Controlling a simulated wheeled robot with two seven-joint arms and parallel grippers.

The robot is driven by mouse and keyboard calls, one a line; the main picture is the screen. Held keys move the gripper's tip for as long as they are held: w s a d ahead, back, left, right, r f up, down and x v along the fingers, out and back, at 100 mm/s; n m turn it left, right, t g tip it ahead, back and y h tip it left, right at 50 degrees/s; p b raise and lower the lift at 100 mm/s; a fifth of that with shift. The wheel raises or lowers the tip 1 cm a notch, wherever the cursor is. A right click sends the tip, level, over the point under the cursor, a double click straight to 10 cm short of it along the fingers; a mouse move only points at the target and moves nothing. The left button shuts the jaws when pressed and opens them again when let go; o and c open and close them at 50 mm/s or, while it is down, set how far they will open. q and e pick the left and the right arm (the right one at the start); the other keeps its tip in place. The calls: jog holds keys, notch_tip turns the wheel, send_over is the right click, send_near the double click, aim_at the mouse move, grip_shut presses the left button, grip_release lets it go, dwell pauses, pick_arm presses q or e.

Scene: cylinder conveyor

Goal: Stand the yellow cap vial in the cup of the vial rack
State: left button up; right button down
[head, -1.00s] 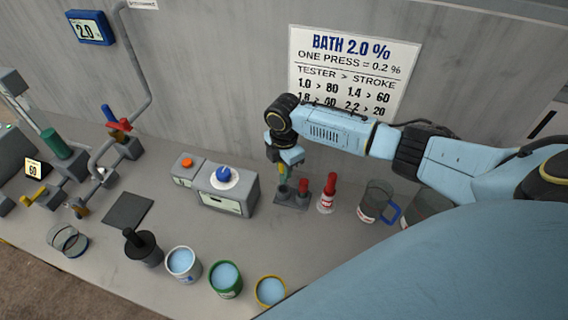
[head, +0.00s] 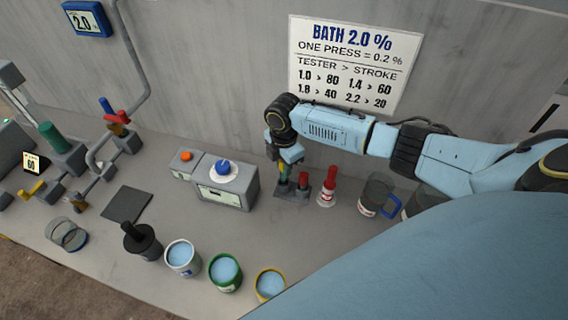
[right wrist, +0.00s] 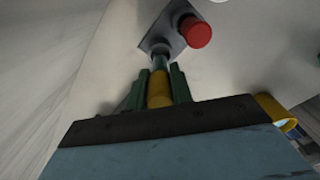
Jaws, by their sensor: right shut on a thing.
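My right gripper (head: 285,172) points down over the vial rack at the back of the counter. In the right wrist view its green fingers (right wrist: 162,88) are shut on the yellow cap vial (right wrist: 159,90). The vial's lower end reaches toward the grey vial rack (right wrist: 154,40); I cannot tell whether it is inside a cup. The vial rack (head: 290,197) is partly hidden by the gripper in the head view. A red cap (head: 304,180) stands at the rack's right side and also shows in the wrist view (right wrist: 196,32). My left gripper is not in view.
A red-topped bottle (head: 328,188) and a mug with a blue handle (head: 376,197) stand right of the rack. A grey box with a blue knob (head: 226,187) stands left. Several cups of blue liquid (head: 225,271) line the front.

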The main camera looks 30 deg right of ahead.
dwell(0.8)
jog(key=shift+f, duration=0.2)
jog(key=shift+f+b, duration=1.2)
jog(key=shift+f, duration=0.85)
jog(key=shift+r, duration=0.1)
jog(key=shift+f, duration=0.2)
jog(key=c, duration=1.1)
grip_release()
jog(key=shift+c, duration=0.2)
jog(key=shift+r, duration=0.1)
